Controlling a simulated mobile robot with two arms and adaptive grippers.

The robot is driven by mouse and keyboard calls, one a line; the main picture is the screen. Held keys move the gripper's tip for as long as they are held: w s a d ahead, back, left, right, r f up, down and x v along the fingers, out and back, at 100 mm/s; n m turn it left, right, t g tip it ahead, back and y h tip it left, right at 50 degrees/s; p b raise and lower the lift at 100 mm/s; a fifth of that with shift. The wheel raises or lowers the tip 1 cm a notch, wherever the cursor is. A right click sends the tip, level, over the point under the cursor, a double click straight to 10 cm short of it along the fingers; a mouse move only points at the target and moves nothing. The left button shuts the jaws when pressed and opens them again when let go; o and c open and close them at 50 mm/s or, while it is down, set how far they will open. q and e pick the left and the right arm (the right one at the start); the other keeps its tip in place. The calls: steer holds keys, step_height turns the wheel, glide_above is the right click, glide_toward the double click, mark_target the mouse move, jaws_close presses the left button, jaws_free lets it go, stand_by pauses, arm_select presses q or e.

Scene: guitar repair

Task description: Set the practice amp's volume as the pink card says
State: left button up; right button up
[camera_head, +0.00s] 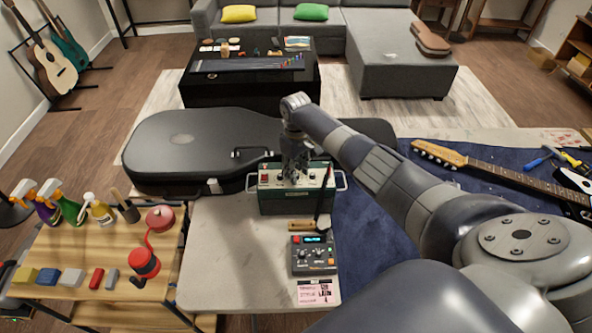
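The practice amp (270,203), a dark green box with a pale top panel, stands at the back of the grey worktop. A red switch shows at its panel's left. My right gripper (295,177) points down over the middle of the panel, with its fingertips at or just above the knobs. It hides the knobs under it, and I cannot tell whether it touches one or how far its fingers are apart. The pink card (315,293) lies at the worktop's front edge; its writing is too small to read. My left gripper is not in view.
A grey pedal unit (314,259) with a lit blue display stands between amp and card. A black guitar case (190,145) lies behind. A red cord reel (144,262) and spray bottles stand on the wooden bench at left. The worktop (225,270) is clear left of the pedal.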

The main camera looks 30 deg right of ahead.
step_height(320, 180, up, 12)
stand_by(0.4)
steer(key=shift+f, duration=0.15)
